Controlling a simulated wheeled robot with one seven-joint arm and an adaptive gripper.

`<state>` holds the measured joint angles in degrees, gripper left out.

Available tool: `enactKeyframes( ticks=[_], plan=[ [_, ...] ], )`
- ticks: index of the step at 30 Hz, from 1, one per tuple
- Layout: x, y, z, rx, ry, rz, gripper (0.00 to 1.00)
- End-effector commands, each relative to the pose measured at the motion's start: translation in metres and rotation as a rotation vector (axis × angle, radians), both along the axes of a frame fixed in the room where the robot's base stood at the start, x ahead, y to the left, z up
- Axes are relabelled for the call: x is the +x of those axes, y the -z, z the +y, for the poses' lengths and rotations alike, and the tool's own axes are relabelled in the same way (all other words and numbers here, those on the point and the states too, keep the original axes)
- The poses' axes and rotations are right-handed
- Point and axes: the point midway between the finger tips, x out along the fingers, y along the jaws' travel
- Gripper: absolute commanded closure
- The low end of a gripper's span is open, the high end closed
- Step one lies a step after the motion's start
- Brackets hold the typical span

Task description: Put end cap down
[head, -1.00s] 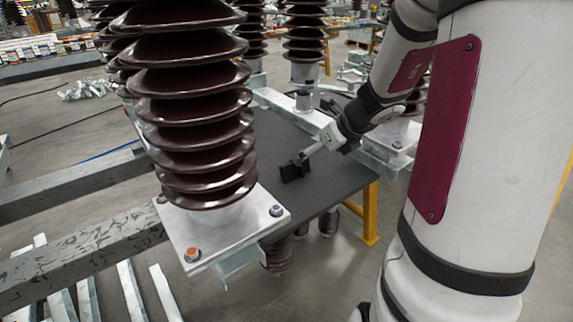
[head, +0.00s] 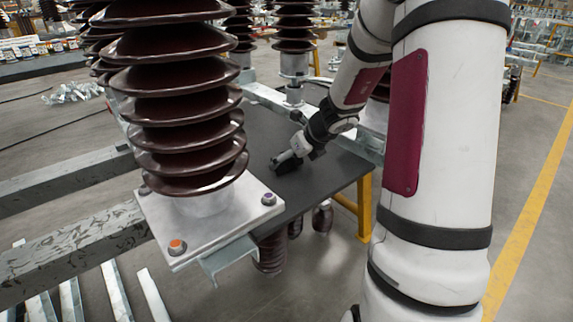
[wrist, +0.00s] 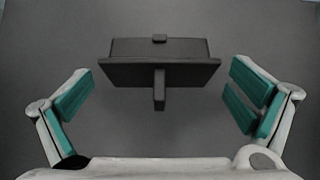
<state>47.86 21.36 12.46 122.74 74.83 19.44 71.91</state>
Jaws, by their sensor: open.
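The end cap (wrist: 160,72) is a dark, box-like piece with a wide flange and a short stem pointing toward my gripper. In the wrist view it lies on the dark grey table top (wrist: 270,30). My gripper (wrist: 160,103) is open, its teal-padded fingers spread wide to either side of the stem and apart from the cap. In the head view my gripper (head: 288,162) is low over the dark table (head: 240,180), and the end cap there is a small dark shape (head: 281,166) at its tip, partly hidden.
A large brown ribbed insulator (head: 185,110) on a bolted metal plate (head: 215,228) stands left of the table, close to the arm. More insulators (head: 294,35) stand behind. The table has a yellow leg (head: 364,205). Its surface near the cap is clear.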

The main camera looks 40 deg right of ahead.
Motion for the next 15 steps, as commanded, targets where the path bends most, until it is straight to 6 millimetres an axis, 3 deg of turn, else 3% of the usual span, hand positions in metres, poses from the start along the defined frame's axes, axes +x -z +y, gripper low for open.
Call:
enactKeyframes(
  ticks=[3, 10, 15],
  plan=[
    [0.0078, 0.0116, 0.0007, 0.000, -0.001, 0.000, 0.00],
    [0.0084, 0.0108, 0.0006, -0.001, -0.001, 0.000, 0.02],
    [0.0083, 0.0109, 0.0006, -0.001, -0.001, 0.000, 0.41]
  ],
)
